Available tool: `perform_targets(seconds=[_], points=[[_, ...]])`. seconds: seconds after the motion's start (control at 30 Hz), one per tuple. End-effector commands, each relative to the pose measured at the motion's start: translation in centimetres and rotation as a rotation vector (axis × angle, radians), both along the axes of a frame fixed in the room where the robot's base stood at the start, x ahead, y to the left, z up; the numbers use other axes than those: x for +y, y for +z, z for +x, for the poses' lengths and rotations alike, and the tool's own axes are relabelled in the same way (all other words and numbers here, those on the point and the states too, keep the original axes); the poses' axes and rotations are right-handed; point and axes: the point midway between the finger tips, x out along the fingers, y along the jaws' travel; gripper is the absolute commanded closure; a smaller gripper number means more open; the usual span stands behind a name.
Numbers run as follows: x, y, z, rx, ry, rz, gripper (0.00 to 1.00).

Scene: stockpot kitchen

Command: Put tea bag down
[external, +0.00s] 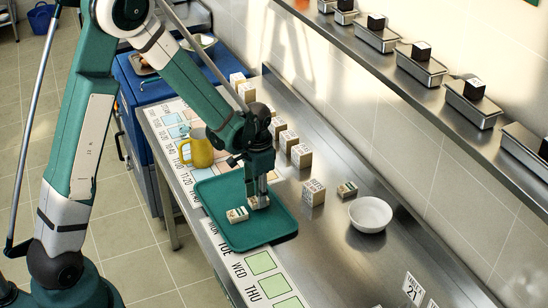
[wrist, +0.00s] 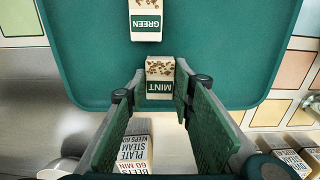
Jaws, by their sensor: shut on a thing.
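The tea bag marked MINT (wrist: 160,78) is a small cream packet with a green label, held between the fingertips of my gripper (wrist: 158,92). In the external view my gripper (external: 259,197) points down over the right part of the green tray (external: 262,236), and the packet is low at the tray surface. I cannot tell if it touches the tray. A second packet marked GREEN (wrist: 146,22) lies on the tray, apart from the held one; it also shows in the external view (external: 237,214).
Another small packet (external: 347,190) and a white bowl (external: 370,215) stand on the steel counter to the right. Several lettered blocks (external: 313,192) stand behind the tray. A yellow jug (external: 201,152) stands beyond its left end. The tray's front part is clear.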

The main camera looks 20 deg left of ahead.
Motion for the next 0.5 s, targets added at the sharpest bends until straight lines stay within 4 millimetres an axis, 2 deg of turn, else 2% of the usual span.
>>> perform_targets(seconds=[0.1, 0.5], points=[[0.0, -0.68, 0.0, 0.0, 0.0, 0.0, 0.82], [0.01, -0.94, -0.02, 0.0, 0.0, 0.0, 0.82]])
